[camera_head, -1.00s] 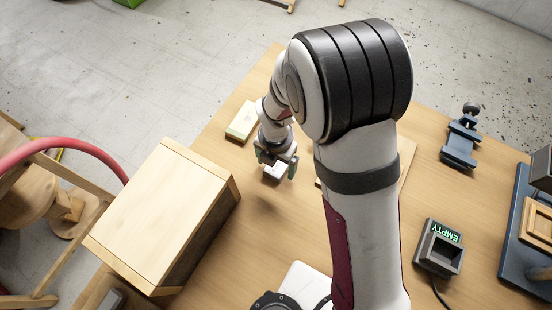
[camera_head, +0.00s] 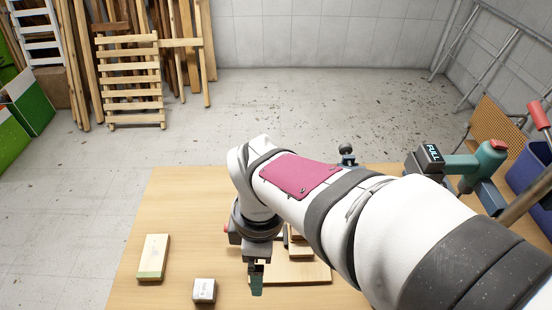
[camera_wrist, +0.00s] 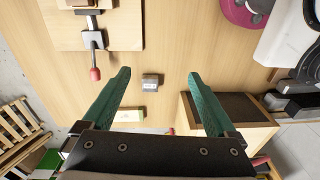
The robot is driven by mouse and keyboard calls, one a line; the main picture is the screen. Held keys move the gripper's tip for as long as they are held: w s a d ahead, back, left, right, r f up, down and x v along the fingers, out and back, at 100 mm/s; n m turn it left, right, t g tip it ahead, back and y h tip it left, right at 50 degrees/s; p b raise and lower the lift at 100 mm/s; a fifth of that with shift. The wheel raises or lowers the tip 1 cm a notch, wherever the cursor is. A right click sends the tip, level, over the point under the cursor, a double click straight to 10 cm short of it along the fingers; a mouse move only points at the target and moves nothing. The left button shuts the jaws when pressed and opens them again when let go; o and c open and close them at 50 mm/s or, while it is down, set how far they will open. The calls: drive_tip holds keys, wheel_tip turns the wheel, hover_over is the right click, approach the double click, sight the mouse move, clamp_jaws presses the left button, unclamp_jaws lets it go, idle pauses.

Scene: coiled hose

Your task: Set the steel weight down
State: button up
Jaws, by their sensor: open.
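The steel weight (camera_head: 204,290), a small pale-grey block, stands on the wooden table (camera_head: 185,210) near the bottom of the head view. In the wrist view the weight (camera_wrist: 150,83) shows on the bare tabletop, in the gap between my fingertips but farther off than they are. My gripper (camera_head: 256,284) is open and empty. In the head view it is to the right of the weight, apart from it, with the fingers pointing down. In the wrist view both green fingers of the gripper (camera_wrist: 158,74) are spread wide with nothing between them.
A pale yellow-green block (camera_head: 153,257) lies left of the weight. A wooden board (camera_head: 305,273) with a clamp (camera_wrist: 94,42) is on the right in the head view. A wooden box (camera_wrist: 232,108) stands right of the weight in the wrist view. Bare tabletop surrounds the weight.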

drive_tip(key=s+d+r+m, duration=0.1)
drive_tip(key=s+d+m, duration=0.3)
drive_tip(key=m, duration=0.7)
drive_tip(key=s+d+m+y, duration=0.1)
drive_tip(key=s+d+m, duration=0.4)
drive_tip(key=m, duration=0.7)
drive_tip(key=shift+s+r, duration=0.25)
drive_tip(key=shift+r, duration=0.1)
